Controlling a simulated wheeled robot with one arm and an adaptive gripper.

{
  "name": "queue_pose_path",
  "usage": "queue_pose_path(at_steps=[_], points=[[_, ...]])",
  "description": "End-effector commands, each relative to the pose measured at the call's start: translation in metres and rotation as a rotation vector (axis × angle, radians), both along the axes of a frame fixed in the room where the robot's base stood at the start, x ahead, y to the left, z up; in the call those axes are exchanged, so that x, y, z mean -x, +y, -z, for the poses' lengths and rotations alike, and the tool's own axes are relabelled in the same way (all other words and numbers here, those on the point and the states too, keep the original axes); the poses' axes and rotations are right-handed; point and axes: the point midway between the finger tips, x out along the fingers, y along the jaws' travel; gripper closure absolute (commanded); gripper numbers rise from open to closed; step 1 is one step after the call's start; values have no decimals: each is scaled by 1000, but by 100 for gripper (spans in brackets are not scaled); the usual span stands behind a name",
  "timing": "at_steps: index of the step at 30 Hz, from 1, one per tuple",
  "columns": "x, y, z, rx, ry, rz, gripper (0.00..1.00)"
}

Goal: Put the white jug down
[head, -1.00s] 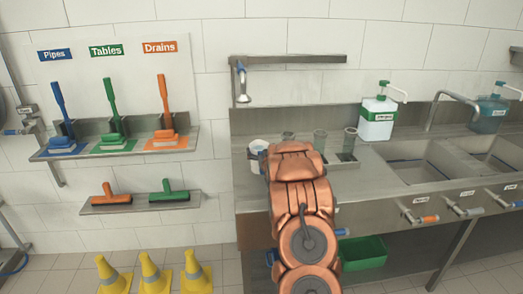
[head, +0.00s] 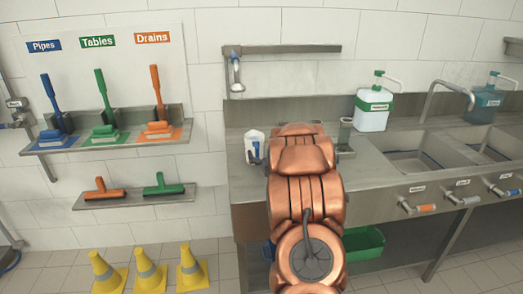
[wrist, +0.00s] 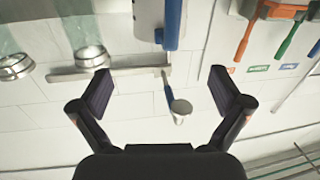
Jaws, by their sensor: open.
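The white jug (head: 253,146) with blue on it stands upright on the left end of the steel counter (head: 240,182), beside my arm. In the wrist view, the jug (wrist: 148,20) and its blue handle (wrist: 173,22) are at the top edge, cut off by the frame. My gripper (wrist: 161,90) is open, with nothing between its two dark fingers, and is apart from the jug. My arm hides the gripper in the head view.
A white dispenser (head: 373,108) and sinks are to the right.

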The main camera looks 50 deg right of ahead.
Motion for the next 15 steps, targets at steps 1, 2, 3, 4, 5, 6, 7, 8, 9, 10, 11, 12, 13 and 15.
queue_pose_path(at_steps=[1,2,3,4,5,6,7,8,9,10,11,12,13,15], points=[[5,2,1,0,1,1,0],[7,4,1,0,1,1,0],[9,5,1,0,1,0,0],[10,6,1,0,1,0,0],[12,7,1,0,1,0,0],[13,7,0,0,1,0,0],[14,8,0,0,1,0,0],[14,8,0,0,1,0,0],[15,8,0,0,1,0,0],[15,8,0,0,1,0,0],[15,8,0,0,1,0,0],[15,9,0,0,1,0,0],[14,9,0,0,2,-1,0],[13,12,-1,-2,13,-1,0]])
